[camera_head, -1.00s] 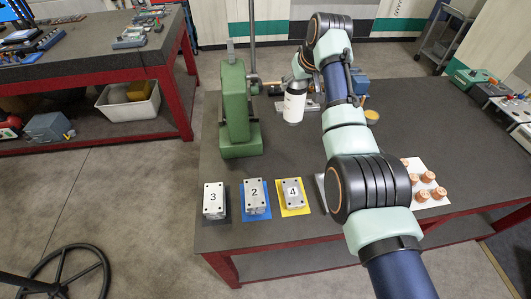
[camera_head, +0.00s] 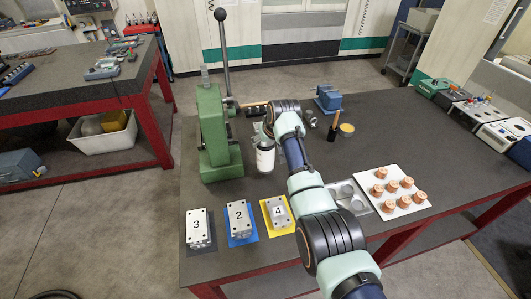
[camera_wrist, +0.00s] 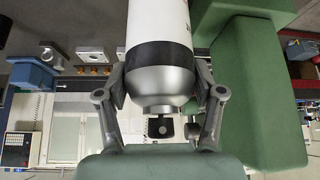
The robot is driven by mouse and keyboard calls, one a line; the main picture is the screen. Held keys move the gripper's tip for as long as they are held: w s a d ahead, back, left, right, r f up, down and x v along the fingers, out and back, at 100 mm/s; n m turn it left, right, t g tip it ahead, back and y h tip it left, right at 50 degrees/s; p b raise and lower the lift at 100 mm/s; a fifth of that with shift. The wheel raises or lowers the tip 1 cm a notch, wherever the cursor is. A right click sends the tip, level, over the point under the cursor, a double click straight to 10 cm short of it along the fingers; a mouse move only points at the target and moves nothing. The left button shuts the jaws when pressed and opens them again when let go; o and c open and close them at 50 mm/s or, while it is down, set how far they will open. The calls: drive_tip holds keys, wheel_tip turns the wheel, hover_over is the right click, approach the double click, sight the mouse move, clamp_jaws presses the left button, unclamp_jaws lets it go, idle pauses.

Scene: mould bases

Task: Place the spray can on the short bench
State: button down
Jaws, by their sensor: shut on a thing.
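The spray can (camera_head: 265,159) is white with a dark band and a grey shoulder. My gripper (camera_head: 266,138) is shut on it near its top. In the wrist view the can (camera_wrist: 158,65) sits between the two fingers (camera_wrist: 160,95), its black nozzle towards the palm. In the head view it is roughly upright, just right of the green press; whether its base touches the bench top is unclear. Two dark-topped, red-framed benches show: the bench in front of me (camera_head: 330,145) and the left bench (camera_head: 70,88). Which one is the short bench is unclear.
The green press (camera_head: 213,130) stands close left of the can, its lever upright. Numbered metal blocks (camera_head: 238,217) lie on coloured mats in front. A white plate with copper pieces (camera_head: 400,205) lies right. A blue vise (camera_head: 328,98) stands behind. Floor separates the benches.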

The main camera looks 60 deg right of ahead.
wheel_tip(320, 180, down, 6)
drive_tip(key=shift+r+b, duration=0.25)
drive_tip(key=shift+b, duration=0.15)
drive_tip(key=shift+f, duration=0.15)
drive_tip(key=shift+c, duration=0.8)
unclamp_jaws()
drive_tip(key=shift+r, duration=0.3)
drive_tip(key=p+v, duration=0.3)
drive_tip(key=v, duration=0.8)
drive_tip(key=shift+s+a+r, duration=0.15)
drive_tip(key=shift+s+r, duration=0.05)
drive_tip(key=shift+r, duration=0.1)
